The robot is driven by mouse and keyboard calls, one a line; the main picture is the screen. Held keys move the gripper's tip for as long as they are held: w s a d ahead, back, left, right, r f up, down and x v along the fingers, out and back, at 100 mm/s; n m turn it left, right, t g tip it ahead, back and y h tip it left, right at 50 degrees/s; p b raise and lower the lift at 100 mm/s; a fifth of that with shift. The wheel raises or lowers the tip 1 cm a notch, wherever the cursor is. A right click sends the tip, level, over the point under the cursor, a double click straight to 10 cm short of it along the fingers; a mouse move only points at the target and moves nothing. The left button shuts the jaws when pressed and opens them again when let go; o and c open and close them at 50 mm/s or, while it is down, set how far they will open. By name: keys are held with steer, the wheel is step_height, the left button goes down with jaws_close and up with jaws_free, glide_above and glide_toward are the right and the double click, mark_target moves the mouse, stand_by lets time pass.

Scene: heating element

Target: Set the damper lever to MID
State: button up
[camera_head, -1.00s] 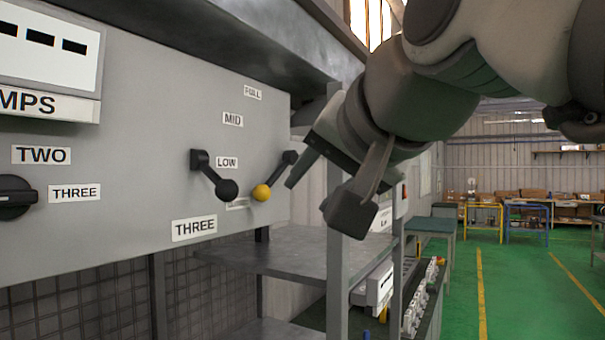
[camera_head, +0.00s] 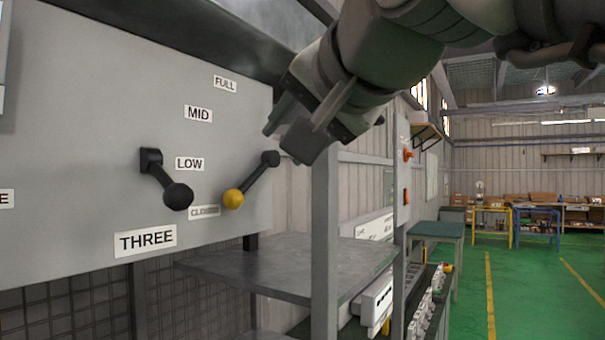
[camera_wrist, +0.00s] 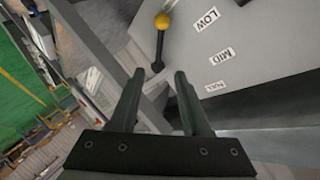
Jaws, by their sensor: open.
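The damper lever with a yellow knob (camera_head: 233,198) is on the grey panel's right edge in the head view. Its black arm slants from a pivot at upper right down to the knob, which sits by the CLOSED label (camera_head: 204,211). The LOW label (camera_head: 189,164), MID label (camera_head: 198,114) and FULL label (camera_head: 225,84) rise above it. The yellow knob also shows at the top of the wrist view (camera_wrist: 162,21). My gripper (camera_head: 289,141) is open and empty, up and right of the knob. In the wrist view its fingers (camera_wrist: 161,75) point toward the lever's pivot end, apart from the knob.
A second lever with a black knob (camera_head: 178,196) is just left of the yellow one, above the THREE label (camera_head: 146,240). A grey shelf (camera_head: 290,265) and upright post (camera_head: 325,240) stand below and right. A dark ledge (camera_head: 200,35) overhangs the panel.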

mark_target(254, 178)
steer(key=p+x, duration=0.2)
steer(key=x, duration=1.3)
steer(key=shift+w+a+f, duration=0.1)
steer(key=shift+c, duration=0.2)
jaws_close()
stand_by(0.6)
